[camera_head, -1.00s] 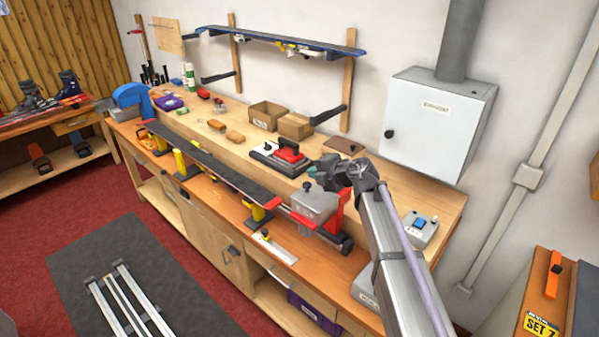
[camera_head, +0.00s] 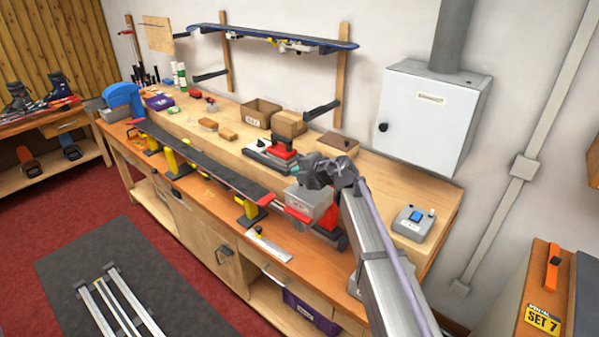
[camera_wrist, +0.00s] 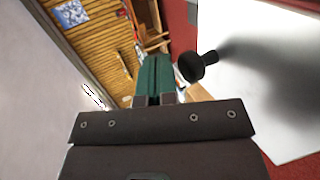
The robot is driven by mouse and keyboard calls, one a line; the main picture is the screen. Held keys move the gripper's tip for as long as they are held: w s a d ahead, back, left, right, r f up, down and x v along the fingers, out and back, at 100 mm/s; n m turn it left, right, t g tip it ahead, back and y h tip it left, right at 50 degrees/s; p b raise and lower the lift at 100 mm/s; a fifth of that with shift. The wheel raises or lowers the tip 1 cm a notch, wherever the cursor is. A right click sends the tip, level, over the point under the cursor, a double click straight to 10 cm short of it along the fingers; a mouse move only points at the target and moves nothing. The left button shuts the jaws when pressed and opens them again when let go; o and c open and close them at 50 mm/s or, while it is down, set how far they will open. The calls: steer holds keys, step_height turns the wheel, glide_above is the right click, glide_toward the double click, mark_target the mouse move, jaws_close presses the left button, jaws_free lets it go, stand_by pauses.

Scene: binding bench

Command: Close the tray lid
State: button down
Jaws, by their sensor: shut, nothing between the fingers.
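A pale grey metal box-like lid (camera_head: 309,199) stands near the right front of the bench, above red parts. I take it for the tray lid; its exact tilt is unclear. In the wrist view a pale panel (camera_wrist: 262,80) fills the right side, with a round black knob (camera_wrist: 195,66) standing out from it. My gripper (camera_wrist: 154,66) has teal fingers, shut and empty, left of the knob and apart from it in the picture. In the head view my gripper (camera_head: 299,167) is just above and behind the grey lid, and my wrist hides part of it.
A long dark ski (camera_head: 205,160) lies on yellow stands along the bench front. A red and black tool (camera_head: 282,152) and cardboard boxes (camera_head: 288,124) stand behind. A white cabinet (camera_head: 430,110) hangs on the wall. A grey switch box (camera_head: 412,222) sits on the right.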

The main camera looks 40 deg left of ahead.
stand_by(0.3)
step_height(320, 180, up, 14)
steer(key=p, duration=1.4)
steer(key=shift+s+a, duration=0.15)
steer(key=shift+s, duration=0.25)
